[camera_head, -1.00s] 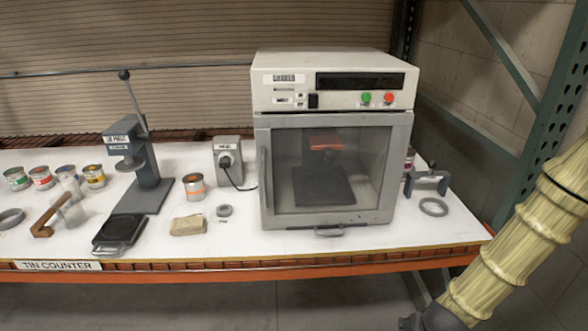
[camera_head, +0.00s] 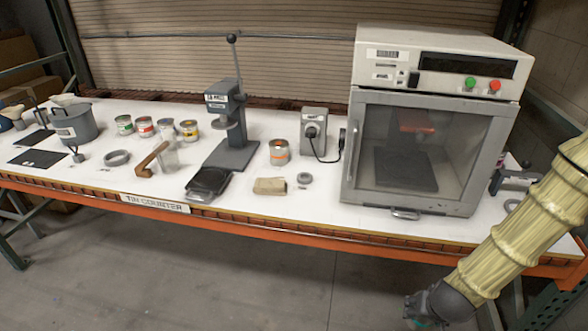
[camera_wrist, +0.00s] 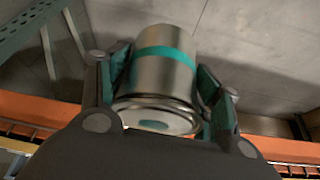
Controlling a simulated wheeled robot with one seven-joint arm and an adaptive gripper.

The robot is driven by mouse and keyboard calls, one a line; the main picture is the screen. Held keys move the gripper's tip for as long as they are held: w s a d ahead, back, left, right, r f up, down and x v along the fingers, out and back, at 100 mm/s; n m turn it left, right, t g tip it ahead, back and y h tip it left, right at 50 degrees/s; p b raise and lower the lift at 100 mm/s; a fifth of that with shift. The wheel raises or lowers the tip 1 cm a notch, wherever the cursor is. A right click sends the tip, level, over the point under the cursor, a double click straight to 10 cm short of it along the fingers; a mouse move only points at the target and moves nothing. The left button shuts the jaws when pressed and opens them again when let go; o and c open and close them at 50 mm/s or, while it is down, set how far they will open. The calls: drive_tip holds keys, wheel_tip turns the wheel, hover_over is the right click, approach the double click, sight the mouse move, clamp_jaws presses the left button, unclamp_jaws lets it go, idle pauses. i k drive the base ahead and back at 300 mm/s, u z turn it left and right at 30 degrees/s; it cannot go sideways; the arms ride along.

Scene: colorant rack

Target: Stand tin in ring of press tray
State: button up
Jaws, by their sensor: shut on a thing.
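My gripper (camera_wrist: 163,88) is shut on a metal tin (camera_wrist: 160,75) with a teal band, its fingers on either side; the tin's round end faces the wrist camera. In the head view my gripper (camera_head: 428,306) hangs low at the bottom right, in front of the counter and below its edge; the tin is hardly distinguishable there. The press (camera_head: 236,151), with a lever on top, stands mid-counter. The dark press tray (camera_head: 208,184) lies at its front, near the counter's edge, far left of my gripper. A ring in the tray is too small to make out.
A large glass-doored cabinet (camera_head: 425,150) stands at the right of the counter. An orange-labelled tin (camera_head: 279,152), a tan block (camera_head: 269,186) and a brown-handled clear vessel (camera_head: 167,158) sit around the press. Several tins stand behind. The floor (camera_head: 250,270) in front is clear.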

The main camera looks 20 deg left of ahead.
sight(209, 178)
drive_tip(key=u, duration=3.35)
drive_tip(key=k, duration=0.85)
drive_tip(key=z, duration=1.4)
drive_tip(key=i, duration=0.7)
